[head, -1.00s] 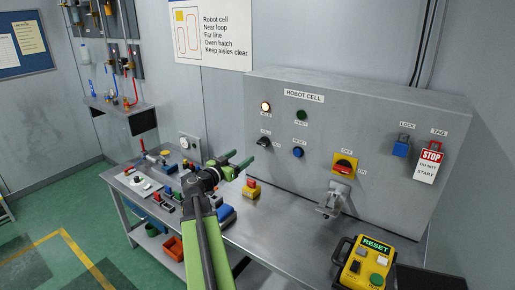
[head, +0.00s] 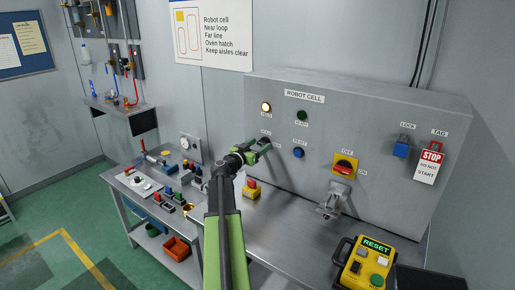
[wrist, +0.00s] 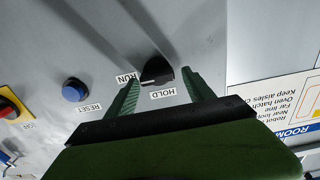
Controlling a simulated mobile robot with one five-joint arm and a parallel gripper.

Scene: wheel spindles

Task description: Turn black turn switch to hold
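The black turn switch (wrist: 158,69) is on the grey panel, with a RUN label (wrist: 126,77) and a HOLD label (wrist: 162,93) beside it. Its white mark points left in the wrist view, on the RUN side. My gripper (wrist: 160,77) is open, its two green fingers on either side of the switch in that view. I cannot tell whether they touch it. In the head view my gripper (head: 263,145) is at the panel's left part and hides the switch.
A blue reset button (head: 298,152) is right of the switch. A yellow-and-red rotary switch (head: 344,166) is farther right. A yellow box with a red button (head: 251,189) stands on the bench below. A lit lamp (head: 266,107) and green button (head: 302,116) are above.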

